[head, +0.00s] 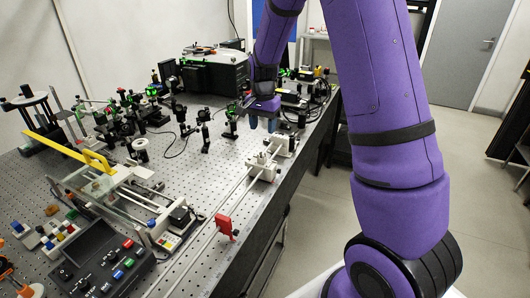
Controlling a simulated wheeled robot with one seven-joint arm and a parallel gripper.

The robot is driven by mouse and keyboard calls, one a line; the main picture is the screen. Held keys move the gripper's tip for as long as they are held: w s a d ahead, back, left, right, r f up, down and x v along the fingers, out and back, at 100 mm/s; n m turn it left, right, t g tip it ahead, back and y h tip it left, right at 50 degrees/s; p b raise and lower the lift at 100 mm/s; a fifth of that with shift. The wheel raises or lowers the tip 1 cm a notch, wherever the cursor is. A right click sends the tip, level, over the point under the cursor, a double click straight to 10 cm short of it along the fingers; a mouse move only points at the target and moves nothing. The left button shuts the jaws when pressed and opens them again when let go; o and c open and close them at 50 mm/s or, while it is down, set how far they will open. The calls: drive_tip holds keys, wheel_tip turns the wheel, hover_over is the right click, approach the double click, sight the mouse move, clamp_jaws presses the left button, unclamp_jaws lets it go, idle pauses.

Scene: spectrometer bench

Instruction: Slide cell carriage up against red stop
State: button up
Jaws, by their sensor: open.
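The red stop (225,227) stands on a thin rail (203,252) near the front edge of the bench. A white block that looks like the cell carriage (262,168) sits farther back on the same rail, with a clear gap between it and the stop. My gripper (262,124) hangs open, fingers down, and appears above and behind this block in the picture. Its jaws look empty. Whether it touches anything at the rail's far end cannot be told from this view.
Another pale block (284,145) sits at the rail's far end, close to my gripper. A control box with coloured buttons (97,262) and a framed slide assembly (128,200) stand left of the rail. Several optic mounts (204,130) crowd the bench beyond. The bench's right edge runs beside the rail.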

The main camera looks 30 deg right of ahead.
sight(262, 164)
wheel_tip(262, 164, down, 11)
drive_tip(key=shift+w+d+f, duration=0.15)
idle(0.4)
drive_tip(key=shift+c, duration=0.2)
clamp_jaws()
